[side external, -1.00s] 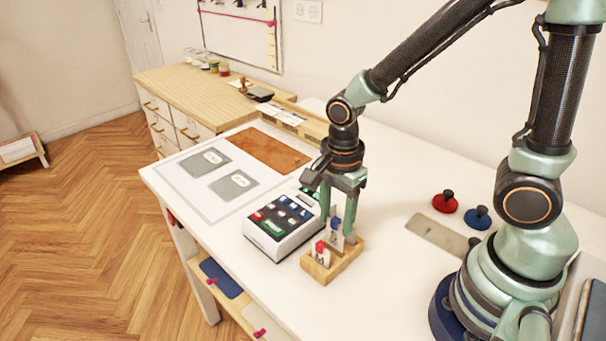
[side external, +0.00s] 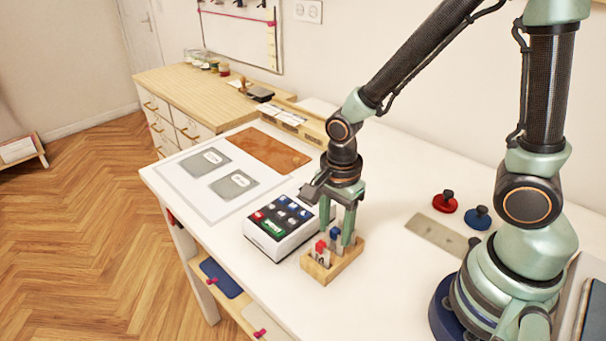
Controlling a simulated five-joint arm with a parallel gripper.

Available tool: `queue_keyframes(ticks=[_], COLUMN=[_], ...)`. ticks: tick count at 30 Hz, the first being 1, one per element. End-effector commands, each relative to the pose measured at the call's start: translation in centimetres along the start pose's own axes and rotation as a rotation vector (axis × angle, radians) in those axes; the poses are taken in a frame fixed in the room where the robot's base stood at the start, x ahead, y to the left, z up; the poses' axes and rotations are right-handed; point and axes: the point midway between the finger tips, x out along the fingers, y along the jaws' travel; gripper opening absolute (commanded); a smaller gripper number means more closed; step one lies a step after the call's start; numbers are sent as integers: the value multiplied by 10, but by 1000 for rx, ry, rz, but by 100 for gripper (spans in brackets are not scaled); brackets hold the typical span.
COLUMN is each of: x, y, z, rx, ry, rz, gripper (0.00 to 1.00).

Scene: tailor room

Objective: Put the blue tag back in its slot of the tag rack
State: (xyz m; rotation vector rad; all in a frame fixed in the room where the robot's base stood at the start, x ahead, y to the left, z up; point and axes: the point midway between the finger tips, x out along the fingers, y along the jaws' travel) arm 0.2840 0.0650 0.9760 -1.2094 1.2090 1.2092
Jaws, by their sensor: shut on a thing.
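The blue tag (side external: 335,234) has a blue top and stands roughly upright at the wooden tag rack (side external: 346,265). My gripper (side external: 337,238) points down over the rack and is shut on the blue tag. The tag's lower part is in or just behind the rack; I cannot tell how deep it sits in its slot. A red-topped tag (side external: 321,249) stands in the rack at the front left of the blue one. A pale tag (side external: 350,236) shows at the right, partly hidden by a finger.
A keypad device (side external: 283,227) with coloured buttons stands close to the rack's left. Red (side external: 445,201) and blue (side external: 478,217) knobbed discs and a grey plate (side external: 436,236) lie to the right. A brown mat (side external: 268,150) lies behind. The front white table is clear.

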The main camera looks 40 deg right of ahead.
Motion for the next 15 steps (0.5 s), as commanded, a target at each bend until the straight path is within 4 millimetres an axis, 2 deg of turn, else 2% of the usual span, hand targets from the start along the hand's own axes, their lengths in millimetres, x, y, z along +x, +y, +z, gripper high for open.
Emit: queue_keyframes(ticks=[11,12,14,15], x=[2,2,2,2], y=[0,0,0,0], z=[0,0,0,0], rx=[0,0,0,0], ry=[0,0,0,0], rz=[0,0,0,0], gripper=[0,64,87,88])
